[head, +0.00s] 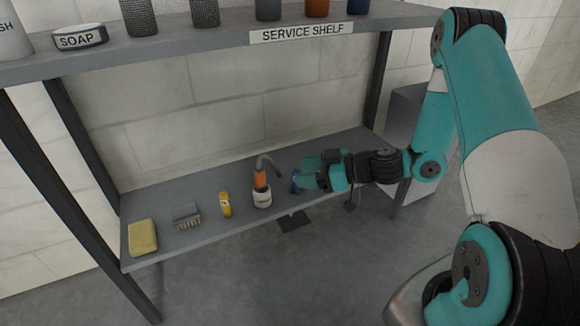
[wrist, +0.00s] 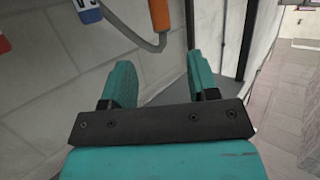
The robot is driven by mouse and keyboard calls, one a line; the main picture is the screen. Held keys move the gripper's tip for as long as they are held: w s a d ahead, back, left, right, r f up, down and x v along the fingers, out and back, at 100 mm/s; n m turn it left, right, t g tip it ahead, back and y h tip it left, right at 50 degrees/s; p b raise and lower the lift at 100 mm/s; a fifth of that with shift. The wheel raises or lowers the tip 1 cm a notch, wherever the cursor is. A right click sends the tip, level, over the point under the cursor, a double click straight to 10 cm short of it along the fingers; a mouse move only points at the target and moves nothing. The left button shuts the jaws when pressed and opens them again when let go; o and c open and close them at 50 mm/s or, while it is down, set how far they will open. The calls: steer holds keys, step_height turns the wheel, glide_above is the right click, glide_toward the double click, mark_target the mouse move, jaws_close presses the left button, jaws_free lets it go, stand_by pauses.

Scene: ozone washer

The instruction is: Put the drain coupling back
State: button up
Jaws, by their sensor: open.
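An orange piece with a curved grey hose (head: 261,179) stands upright at a white labelled bottle (head: 262,198) on the lower shelf. I take it for the drain coupling but cannot be sure. The hose bends over toward my gripper. The orange piece (wrist: 159,14) and hose also show at the top of the wrist view, beyond the fingers. My gripper (head: 304,174) is open, to the right of the hose, low over the shelf's right part. In the wrist view the teal fingers (wrist: 158,66) are apart with nothing between them. A small dark blue thing (head: 295,181) is partly hidden beside the fingertips.
The lower shelf (head: 185,243) also holds a yellow sponge (head: 142,237), a brush (head: 187,216) and a small yellow bottle (head: 225,204). The upper shelf (head: 200,47) overhangs, with a soap tin (head: 80,37) and several containers. A grey cabinet (head: 405,115) stands behind my arm.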

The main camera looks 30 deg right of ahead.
steer(key=s+a+r+n+g+h, duration=0.1)
steer(key=s+a+r+n+g, duration=0.1)
steer(key=s+a+r+g, duration=0.95)
steer(key=s+a+r+m+t+h, duration=0.2)
steer(key=s+r+m+h, duration=0.2)
steer(key=s+r, duration=0.3)
steer(key=s+h, duration=0.1)
steer(key=s, duration=0.4)
steer(key=shift+a+m+h, duration=0.2)
steer(key=shift+m+h, duration=0.2)
steer(key=shift+s, duration=0.1)
